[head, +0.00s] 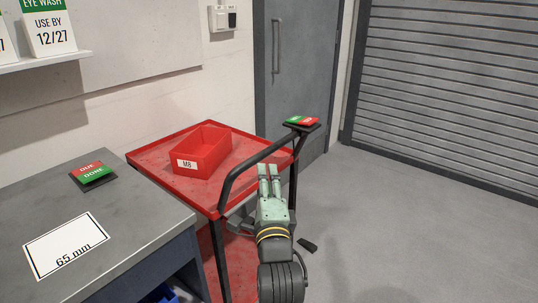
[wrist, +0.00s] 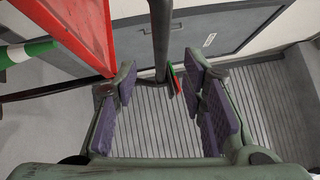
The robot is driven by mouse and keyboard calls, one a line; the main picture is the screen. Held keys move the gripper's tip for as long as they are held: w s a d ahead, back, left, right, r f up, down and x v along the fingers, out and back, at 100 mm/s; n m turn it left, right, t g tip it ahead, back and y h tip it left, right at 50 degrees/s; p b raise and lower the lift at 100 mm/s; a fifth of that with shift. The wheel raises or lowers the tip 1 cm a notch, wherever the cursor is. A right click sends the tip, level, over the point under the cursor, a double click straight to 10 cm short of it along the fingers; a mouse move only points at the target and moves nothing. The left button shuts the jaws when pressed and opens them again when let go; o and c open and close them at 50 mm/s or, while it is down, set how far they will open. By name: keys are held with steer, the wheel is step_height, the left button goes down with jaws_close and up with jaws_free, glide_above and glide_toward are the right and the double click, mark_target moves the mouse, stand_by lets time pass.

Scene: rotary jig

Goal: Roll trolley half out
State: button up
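The red trolley (head: 139,160) stands beside the grey bench, with a flat top tray and a lower red deck. Its dark handle (head: 256,158) rises at the near right end of the tray. In the wrist view the handle (wrist: 161,35) shows as a dark bar running down towards the gap between my fingers, with the red tray edge at upper left. My gripper (head: 268,170) is at the handle, pointing away from the head camera. The wrist view shows my gripper (wrist: 160,82) open, purple pads apart, with nothing clamped. Whether the bar lies between the pads is unclear.
A red bin (head: 203,150) marked M8 sits on the trolley. A red-green sign (head: 302,121) is by the handle's far end. The bench (head: 135,215) at left carries a DUE/DONE sign (head: 92,174) and a 65 mm card (head: 66,246). Floor (head: 390,200) on the right is clear.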

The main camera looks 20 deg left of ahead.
mark_target(262, 158)
steer(key=p+x, duration=0.1)
steer(key=x, duration=0.7)
steer(key=shift+w+a+r+p, duration=0.1)
steer(key=shift+w+a+p, duration=0.15)
steer(key=shift+w+p, duration=0.15)
steer(key=shift+w+a, duration=0.3)
steer(key=shift+w, duration=0.25)
steer(key=shift+c, duration=0.4)
jaws_close()
